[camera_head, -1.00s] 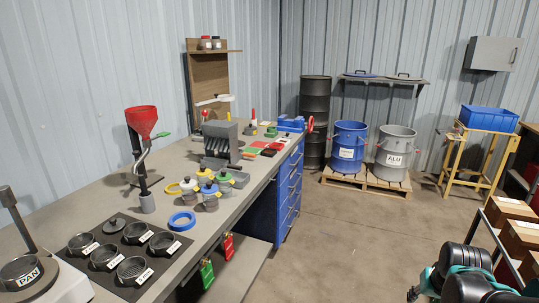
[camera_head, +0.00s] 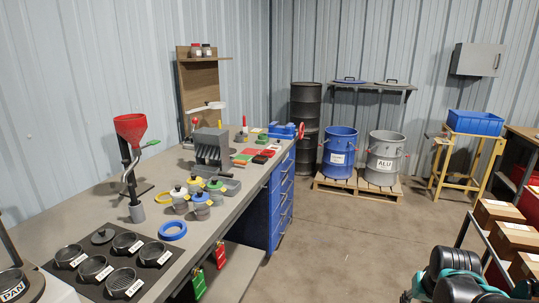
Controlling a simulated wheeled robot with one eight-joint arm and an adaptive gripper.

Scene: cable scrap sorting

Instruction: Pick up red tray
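A small flat red piece (camera_head: 268,152) lies at the far part of the long grey workbench (camera_head: 228,205), near the drawer end. It may be the red tray, but it is too small to tell. A red bin (camera_head: 529,206) shows partly at the right edge, among the shelving. My arm is folded at the bottom right, and what looks like the tip of my gripper (camera_head: 405,296) shows at the lower edge. It is far from the bench's red piece, and its fingers are too small and cut off to read.
Pots with coloured lids (camera_head: 201,205), a blue ring (camera_head: 173,230) and a red funnel (camera_head: 130,127) stand on the bench. Blue (camera_head: 339,150) and grey (camera_head: 385,158) drums stand on a pallet. Cardboard boxes (camera_head: 497,213) are close at right. The middle floor is clear.

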